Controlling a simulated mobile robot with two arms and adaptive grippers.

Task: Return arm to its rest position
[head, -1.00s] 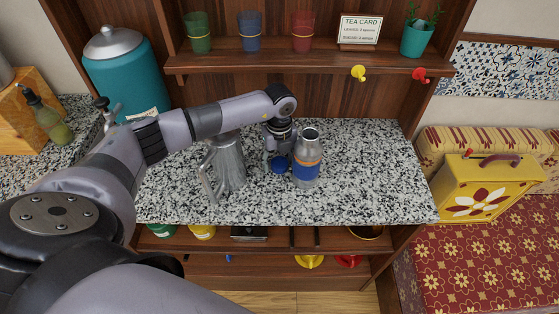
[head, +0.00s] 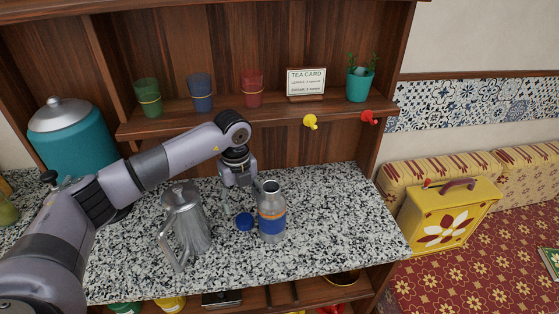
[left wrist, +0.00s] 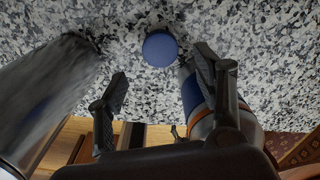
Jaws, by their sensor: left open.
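My left gripper (head: 240,184) is above the granite counter, pointing down, with nothing between its fingers. It also shows in the left wrist view (left wrist: 167,82), its two fingers spread apart. A round blue cap (head: 244,221) lies on the counter below it, also in the left wrist view (left wrist: 160,48). A grey metal bottle with a blue and orange band (head: 271,222) stands upright to the right of the cap. In the left wrist view the bottle (left wrist: 194,98) is partly hidden behind the right finger. My right gripper is not in view.
A metal pitcher (head: 186,226) stands left of the cap, close to my arm. A teal canister (head: 77,147) is at the back left. A shelf (head: 220,118) holds coloured cups, a tea card (head: 306,80) and a plant pot (head: 359,85). The counter's right part is clear.

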